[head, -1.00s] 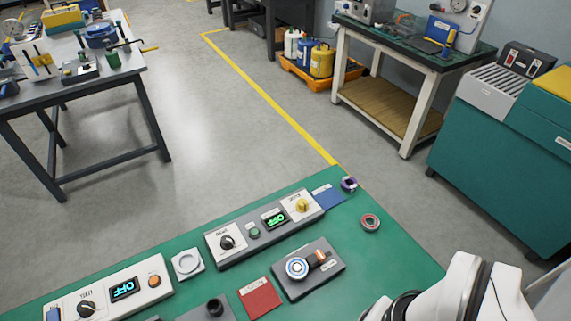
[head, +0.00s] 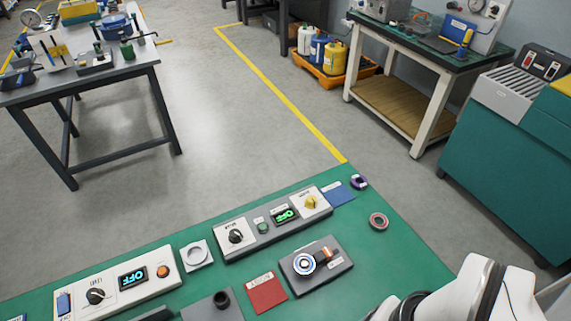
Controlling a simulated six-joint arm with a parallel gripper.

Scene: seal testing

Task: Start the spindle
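A grey control box (head: 245,238) on the green bench has a black knob (head: 235,236), a green button (head: 263,227), a green-lit display (head: 286,215) that seems to read OFF, and a yellow knob (head: 311,202). A white control box (head: 76,312) at lower left has a black knob (head: 96,296), a cyan display (head: 132,278) that seems to read OFF, and an orange button (head: 162,271). A grey plate (head: 332,272) carries a round blue-white disc (head: 304,263) and a copper-coloured part. I cannot tell which control belongs to the spindle. My gripper is out of view; only my white arm shows at lower right.
A red card (head: 267,292), a white square with a ring (head: 196,255), a blue card (head: 341,194) and two tape rolls (head: 378,221) lie on the bench. A grey block with a black round part (head: 222,299) is at the front. Open floor lies beyond.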

